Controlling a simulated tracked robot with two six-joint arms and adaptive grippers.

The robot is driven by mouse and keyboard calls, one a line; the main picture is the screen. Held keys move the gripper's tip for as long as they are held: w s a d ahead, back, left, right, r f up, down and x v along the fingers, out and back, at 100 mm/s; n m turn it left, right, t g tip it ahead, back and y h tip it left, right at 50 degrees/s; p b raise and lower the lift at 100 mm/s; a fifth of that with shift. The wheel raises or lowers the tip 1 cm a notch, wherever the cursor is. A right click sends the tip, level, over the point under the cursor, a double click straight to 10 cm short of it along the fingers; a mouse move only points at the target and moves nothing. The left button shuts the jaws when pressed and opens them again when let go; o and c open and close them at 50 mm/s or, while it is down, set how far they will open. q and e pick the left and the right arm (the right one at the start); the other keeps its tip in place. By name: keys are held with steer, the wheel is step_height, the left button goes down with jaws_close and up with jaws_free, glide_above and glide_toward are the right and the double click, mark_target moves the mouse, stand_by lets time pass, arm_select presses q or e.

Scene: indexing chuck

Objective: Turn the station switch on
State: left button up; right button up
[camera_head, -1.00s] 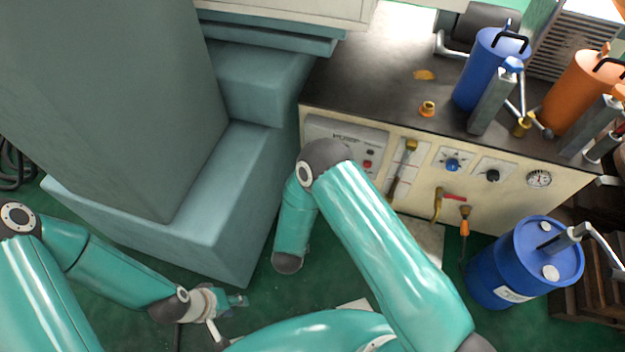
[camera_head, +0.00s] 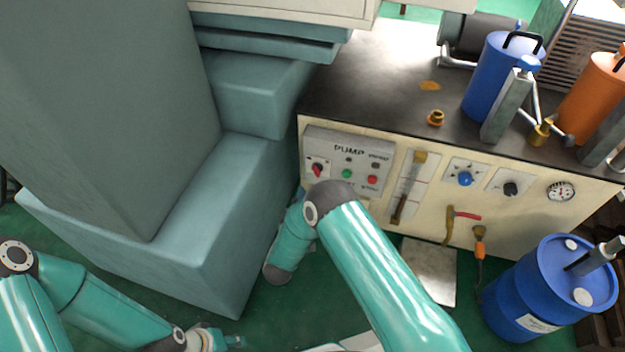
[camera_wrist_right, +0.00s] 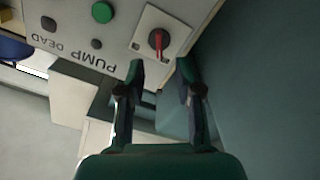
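The station switch (camera_head: 317,169) is a rotary switch with a red lever on a pale plate, at the left end of the grey PUMP panel (camera_head: 348,151). In the right wrist view the switch (camera_wrist_right: 158,42) shows upside down, its red lever pointing down in the picture. My right gripper (camera_wrist_right: 160,72) is open and empty there, its fingertips just below the switch plate in the picture, with no contact visible. In the head view my right arm mostly hides that gripper. My left gripper (camera_head: 232,342) is low at the left, far from the panel; its finger gap is unclear.
A green button (camera_head: 346,174) and a red button (camera_head: 372,180) sit beside the switch. A large grey-green machine base (camera_head: 220,215) stands close on the left. A level gauge (camera_head: 409,187), knobs and a valve lie to the right. A blue drum (camera_head: 535,300) stands at right front.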

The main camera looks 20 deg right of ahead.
mark_target(315, 174)
steer(key=b+x, duration=0.1)
steer(key=x, duration=0.6)
steer(key=shift+b, duration=0.35)
